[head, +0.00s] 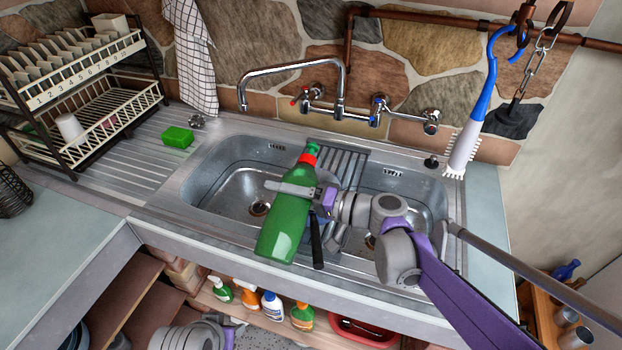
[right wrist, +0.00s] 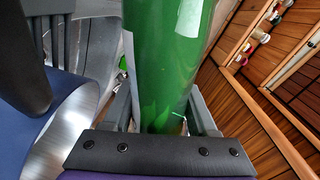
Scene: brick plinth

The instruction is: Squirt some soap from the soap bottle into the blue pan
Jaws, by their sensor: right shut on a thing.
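A green soap bottle (head: 284,232) with a red collar and green pump top is held in my right gripper (head: 288,190), above the front of the sink. My right gripper is shut around the bottle's upper body. The bottle fills the middle of the right wrist view (right wrist: 168,65). The blue pan shows only in part: a black handle (head: 316,246) points to the front just right of the bottle. In the right wrist view its blue side (right wrist: 18,140) and shiny metal rim are at lower left. The rest is hidden. My left gripper does not show.
The steel double sink (head: 225,172) lies below the tap (head: 290,70). A green sponge (head: 177,137) is on the drainboard, near a dish rack (head: 75,75). A brush (head: 468,140) hangs at right. Several bottles (head: 271,306) stand on the shelf below.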

